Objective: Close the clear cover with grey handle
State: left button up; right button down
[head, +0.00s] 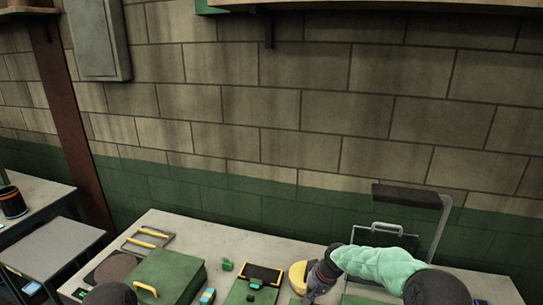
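The clear cover (366,238) is at the back right of the table, behind my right arm. Its thin outline stands raised, with the grey handle (388,226) at its upper edge. My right arm, in a mint-green sleeve, hides its lower part and whatever lies beneath. My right gripper (318,277) is left of and in front of the cover, apart from the handle and beside a yellow round thing (298,277). Its fingers are too small and dark to tell open from shut. I see no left gripper; a dark rounded shape at the bottom left is unclear.
A dark bar lamp (405,195) on a grey post rises beside the cover. A green box (170,276) with a yellow handle, a yellow-handled frame (148,239) and a black-and-yellow item (262,275) stand on the table (230,243). The table's back middle is mostly clear.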

jog(key=shift+m+g, duration=0.6)
jog(key=s+f, duration=1.5)
jog(key=f, duration=0.1)
jog(key=shift+s+a+f, duration=0.15)
jog(key=shift+s+f, duration=0.15)
jog(key=shift+s, duration=0.05)
jog(key=s+a+f+m+g, duration=0.1)
jog(key=s+f, duration=0.2)
jog(key=s, duration=0.8)
jog(key=s+f+m, duration=0.1)
jog(key=s+f, duration=0.1)
jog(key=s, duration=0.9)
notch_tip(320, 180, down, 18)
jog(key=w+a+n+b, duration=0.1)
jog(key=w+b, duration=0.1)
jog(key=b, duration=1.6)
jog(key=shift+a+r+y+b, duration=0.25)
jog(key=shift+a+y+b, duration=0.1)
jog(key=shift+a+y, duration=0.05)
jog(key=c, duration=1.4)
grip_release()
jog(key=shift+f, duration=0.1)
pick_arm(q)
notch_tip(320, 180, down, 19)
jog(key=shift+s+r, duration=0.15)
jog(key=shift+s, duration=0.2)
